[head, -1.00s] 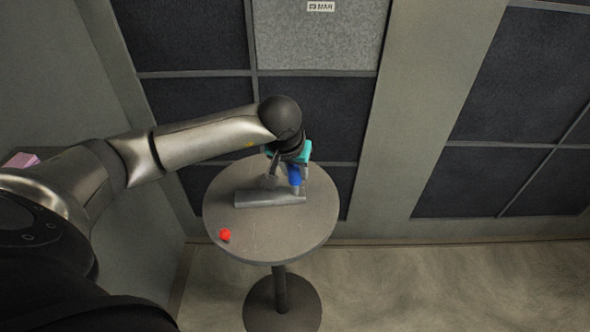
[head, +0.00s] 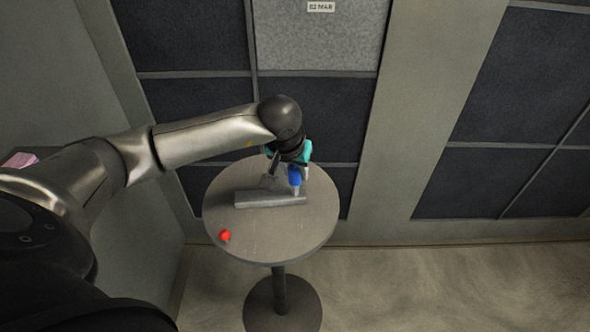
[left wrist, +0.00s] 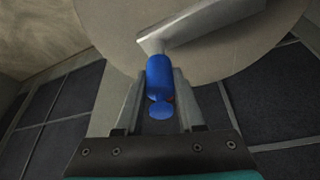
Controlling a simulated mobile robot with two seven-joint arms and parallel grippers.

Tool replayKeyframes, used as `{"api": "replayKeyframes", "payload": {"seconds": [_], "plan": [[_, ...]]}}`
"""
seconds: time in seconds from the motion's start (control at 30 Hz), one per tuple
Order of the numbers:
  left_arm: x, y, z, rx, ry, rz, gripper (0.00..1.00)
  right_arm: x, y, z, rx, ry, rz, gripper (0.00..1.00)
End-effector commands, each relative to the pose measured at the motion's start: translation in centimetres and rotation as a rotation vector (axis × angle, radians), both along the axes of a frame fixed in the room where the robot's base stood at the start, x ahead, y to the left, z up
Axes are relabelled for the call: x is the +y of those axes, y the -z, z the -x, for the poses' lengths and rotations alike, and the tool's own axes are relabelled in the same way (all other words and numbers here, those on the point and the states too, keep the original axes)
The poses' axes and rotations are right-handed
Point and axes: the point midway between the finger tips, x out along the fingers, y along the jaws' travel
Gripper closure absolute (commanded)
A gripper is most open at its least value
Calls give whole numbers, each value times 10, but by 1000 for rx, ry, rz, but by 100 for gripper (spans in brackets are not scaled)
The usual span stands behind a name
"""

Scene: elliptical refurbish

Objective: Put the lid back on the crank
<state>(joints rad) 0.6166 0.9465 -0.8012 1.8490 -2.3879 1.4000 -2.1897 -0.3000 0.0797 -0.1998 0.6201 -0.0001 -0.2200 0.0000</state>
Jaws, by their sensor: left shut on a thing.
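A long grey bar (head: 262,200), which looks like the crank's arm, lies across the round table. A blue cylindrical piece (head: 294,178) stands at its right end. My left gripper (head: 288,176) reaches down from above at that end, shut on the blue piece. In the left wrist view the blue cylinder (left wrist: 160,75) is between the fingers (left wrist: 158,92), close against the end of the grey bar (left wrist: 205,22). A smaller blue disc shape (left wrist: 162,110) shows nearer the palm. I cannot tell whether the blue parts are joined or which is the lid. My right gripper is out of view.
The round table (head: 280,240) stands on a single post near a dark panelled wall. A small red piece (head: 225,235) lies near its front left edge. A pink object (head: 20,160) is at the far left. The table's front right is bare.

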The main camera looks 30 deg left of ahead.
Motion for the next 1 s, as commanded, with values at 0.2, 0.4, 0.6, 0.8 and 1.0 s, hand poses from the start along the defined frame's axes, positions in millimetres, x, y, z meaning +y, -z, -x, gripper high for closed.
{"api": "replayKeyframes", "payload": {"seconds": [0.2,0.4,0.6,0.8,1.0], "plan": [[0,0,0,0,0,0,47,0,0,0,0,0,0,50],[0,0,0,0,0,0,27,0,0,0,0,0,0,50],[0,0,0,0,0,1,22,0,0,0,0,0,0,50],[0,0,0,0,0,1,0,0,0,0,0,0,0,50],[0,0,0,0,0,1,0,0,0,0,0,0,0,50]]}}
